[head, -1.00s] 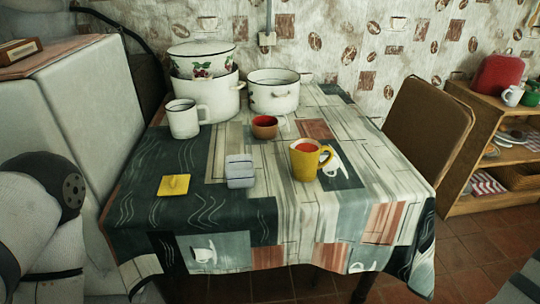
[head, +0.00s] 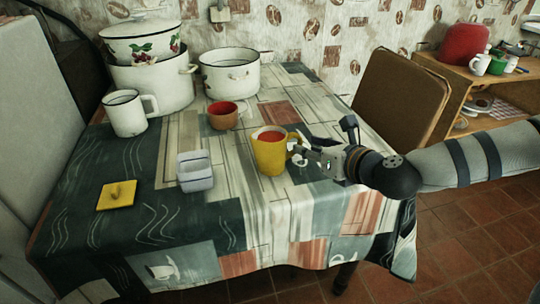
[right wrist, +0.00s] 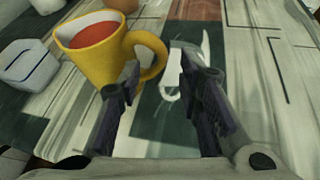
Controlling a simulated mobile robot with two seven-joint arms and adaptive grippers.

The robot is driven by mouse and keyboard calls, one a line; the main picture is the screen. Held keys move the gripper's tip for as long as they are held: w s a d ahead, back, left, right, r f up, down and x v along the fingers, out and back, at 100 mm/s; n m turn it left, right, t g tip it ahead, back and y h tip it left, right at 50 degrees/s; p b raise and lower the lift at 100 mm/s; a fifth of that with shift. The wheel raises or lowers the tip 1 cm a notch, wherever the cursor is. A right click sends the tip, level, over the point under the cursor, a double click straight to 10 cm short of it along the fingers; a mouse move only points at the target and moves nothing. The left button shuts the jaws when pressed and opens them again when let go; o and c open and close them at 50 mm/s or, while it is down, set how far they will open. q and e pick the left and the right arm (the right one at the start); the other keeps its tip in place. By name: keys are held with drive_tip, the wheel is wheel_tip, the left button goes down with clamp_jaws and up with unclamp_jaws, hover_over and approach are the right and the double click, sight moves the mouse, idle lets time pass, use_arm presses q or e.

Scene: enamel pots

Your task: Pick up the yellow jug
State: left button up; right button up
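The yellow jug (head: 268,156), red inside, stands upright on the table. Its handle faces right. My right gripper (head: 298,152) has come in from the right and is at the handle side of the jug. In the right wrist view the jug (right wrist: 92,65) is at upper left, and its handle (right wrist: 158,58) shows ahead between the two open fingers (right wrist: 160,74). The left finger overlaps the jug's side in the picture; I cannot tell whether it touches. My left gripper is not in view.
A red-brown cup (head: 223,116) stands behind the jug and a pale small box (head: 195,172) to its left. A white mug (head: 127,115), large enamel pots (head: 150,82) and a yellow lid (head: 117,196) are further left. A brown chair (head: 400,98) stands at right.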

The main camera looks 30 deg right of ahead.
drive_tip(key=shift+w+f, duration=0.9)
drive_tip(key=shift+w, duration=0.3)
drive_tip(key=shift+w+r, duration=0.1)
drive_tip(key=shift+r, duration=0.15)
drive_tip(key=shift+c, duration=0.7)
clamp_jaws()
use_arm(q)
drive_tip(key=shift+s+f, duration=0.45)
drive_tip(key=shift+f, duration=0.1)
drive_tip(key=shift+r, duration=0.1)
use_arm(e)
drive_tip(key=shift+r, duration=0.1)
